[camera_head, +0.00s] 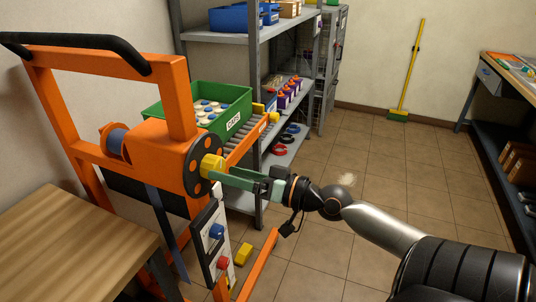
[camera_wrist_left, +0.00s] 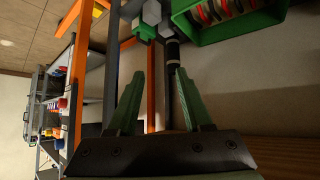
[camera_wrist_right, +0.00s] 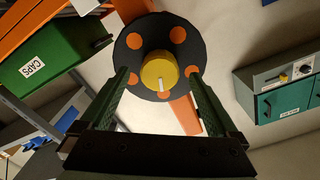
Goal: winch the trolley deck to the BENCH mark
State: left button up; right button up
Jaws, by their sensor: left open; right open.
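The orange trolley (camera_head: 95,95) stands at the left of the head view. Its deck (camera_head: 250,140), with rollers, carries a green bin (camera_head: 240,98) labelled CAPS. On the trolley's near side is a dark winch disc (camera_head: 192,182) with orange spots and a yellow knob (camera_head: 211,166) at its centre. My right gripper (camera_wrist_right: 159,76) is open, its fingers pointing at the disc. In the right wrist view the yellow knob (camera_wrist_right: 158,70) shows between the fingertips, with gaps on both sides. My left gripper (camera_wrist_left: 160,76) is open and empty, outside the head view. I cannot read a BENCH mark.
A panel with blue and red knobs (camera_head: 217,231) is below the disc. A wooden table (camera_head: 75,245) is at near left. Grey shelving (camera_head: 255,60) stands behind the trolley, a workbench (camera_head: 500,75) at far right. Tiled floor (camera_head: 390,165) between is mostly clear.

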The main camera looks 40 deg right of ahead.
pick_arm(q)
jog(key=shift+m+h, duration=0.3)
jog(key=shift+h, duration=0.1)
jog(key=d+f+b, duration=0.1)
jog(key=w+d+f+b, duration=0.1)
jog(key=b, duration=0.1)
jog(key=d+f+b, duration=0.1)
jog(key=b, duration=0.1)
jog(key=shift+w+d, duration=0.1)
jog(key=shift+w, duration=0.2)
pick_arm(e)
jog(key=v, duration=0.9)
jog(key=shift+s, duration=0.25)
pick_arm(q)
jog(key=shift+f, duration=0.15)
pick_arm(e)
jog(key=shift+d, duration=0.1)
